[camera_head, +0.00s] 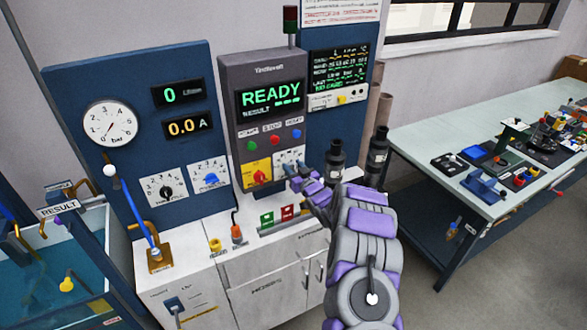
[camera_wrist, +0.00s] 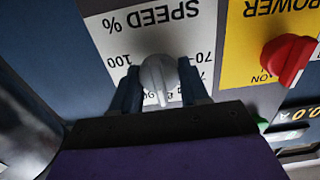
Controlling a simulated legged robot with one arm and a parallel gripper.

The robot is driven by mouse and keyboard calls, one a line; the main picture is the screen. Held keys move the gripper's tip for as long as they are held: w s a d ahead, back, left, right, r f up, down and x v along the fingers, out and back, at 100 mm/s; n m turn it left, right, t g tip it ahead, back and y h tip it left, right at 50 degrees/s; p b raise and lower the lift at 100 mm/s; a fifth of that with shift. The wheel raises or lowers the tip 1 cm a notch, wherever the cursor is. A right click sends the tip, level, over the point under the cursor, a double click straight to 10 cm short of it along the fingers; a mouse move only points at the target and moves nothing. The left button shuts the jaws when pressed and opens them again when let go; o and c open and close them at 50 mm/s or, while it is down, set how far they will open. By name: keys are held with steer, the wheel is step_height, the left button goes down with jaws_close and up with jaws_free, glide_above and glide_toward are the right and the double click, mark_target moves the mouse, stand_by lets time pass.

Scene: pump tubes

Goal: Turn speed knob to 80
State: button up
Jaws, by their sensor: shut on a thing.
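The grey speed knob (camera_wrist: 158,74) sits on the white "SPEED %" plate (camera_wrist: 120,40), which appears upside down in the wrist view. My gripper (camera_wrist: 158,82) has one dark finger on each side of the knob and is shut on it. The knob's pale pointer line faces down in that picture, between the 70 on the right and the 100 on the left. The numbers near its tip are partly hidden, so the exact setting is unclear. In the head view, my gripper (camera_head: 299,180) is at the speed plate (camera_head: 288,157) and covers most of the knob.
A red power knob (camera_wrist: 288,60) on a yellow plate is beside the speed plate. The display (camera_head: 270,97) reads READY. Two black cylinders (camera_head: 335,160) (camera_head: 377,155) stand right of the gripper. A table with parts (camera_head: 440,135) is further right.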

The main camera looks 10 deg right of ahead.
steer(key=c, duration=0.4)
steer(key=shift+f+n+p, duration=0.1)
steer(key=shift+n+p, duration=0.2)
steer(key=shift+n, duration=2.5)
steer(key=shift+a, duration=0.1)
steer(key=o, duration=1)
steer(key=shift+o, duration=0.2)
steer(key=shift+s, duration=0.1)
